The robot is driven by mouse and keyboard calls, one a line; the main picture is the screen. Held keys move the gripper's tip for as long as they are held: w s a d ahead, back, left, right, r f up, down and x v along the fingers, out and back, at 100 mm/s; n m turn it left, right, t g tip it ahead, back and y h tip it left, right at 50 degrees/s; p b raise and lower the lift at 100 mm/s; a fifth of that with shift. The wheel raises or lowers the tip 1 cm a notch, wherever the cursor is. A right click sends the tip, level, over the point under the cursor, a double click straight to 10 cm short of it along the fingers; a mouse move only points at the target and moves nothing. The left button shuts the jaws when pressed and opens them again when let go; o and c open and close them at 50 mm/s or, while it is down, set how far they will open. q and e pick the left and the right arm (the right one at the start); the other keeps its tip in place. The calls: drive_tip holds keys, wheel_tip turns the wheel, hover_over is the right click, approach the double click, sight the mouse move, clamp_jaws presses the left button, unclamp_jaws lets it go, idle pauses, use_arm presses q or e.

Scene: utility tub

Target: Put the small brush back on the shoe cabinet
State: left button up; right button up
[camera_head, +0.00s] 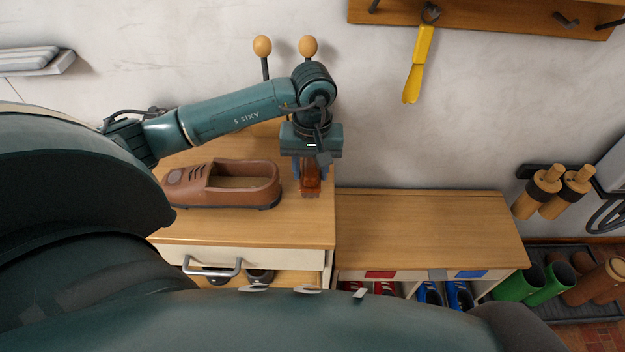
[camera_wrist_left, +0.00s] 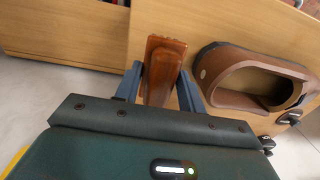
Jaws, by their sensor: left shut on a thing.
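My left gripper (camera_head: 311,172) points down and is shut on the small brush (camera_head: 310,186), a reddish-brown piece. In the left wrist view the brush (camera_wrist_left: 162,60) sits between the two blue-grey fingers (camera_wrist_left: 158,86). The brush is over the right edge area of the taller wooden cabinet top (camera_head: 230,228), right of a brown shoe (camera_head: 258,183). I cannot tell whether the brush touches the surface. The shoe also shows in the left wrist view (camera_wrist_left: 240,76). My right gripper is not in view.
A lower wooden bench (camera_head: 425,225) with shoes in its compartments adjoins on the right; its top is clear. Two round-topped pegs (camera_head: 308,47) stand behind my arm. A yellow shoehorn (camera_head: 418,65) hangs from a wall rack (camera_head: 490,15). Boots (camera_head: 548,283) stand at right.

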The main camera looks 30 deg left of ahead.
use_arm(q)
wheel_tip(320, 180, down, 4)
drive_tip(key=shift+r, duration=0.15)
drive_tip(key=shift+f, duration=0.3)
drive_tip(key=o, duration=0.5)
drive_tip(key=shift+f, duration=0.1)
drive_tip(key=o, duration=0.4)
drive_tip(key=shift+o, duration=0.2)
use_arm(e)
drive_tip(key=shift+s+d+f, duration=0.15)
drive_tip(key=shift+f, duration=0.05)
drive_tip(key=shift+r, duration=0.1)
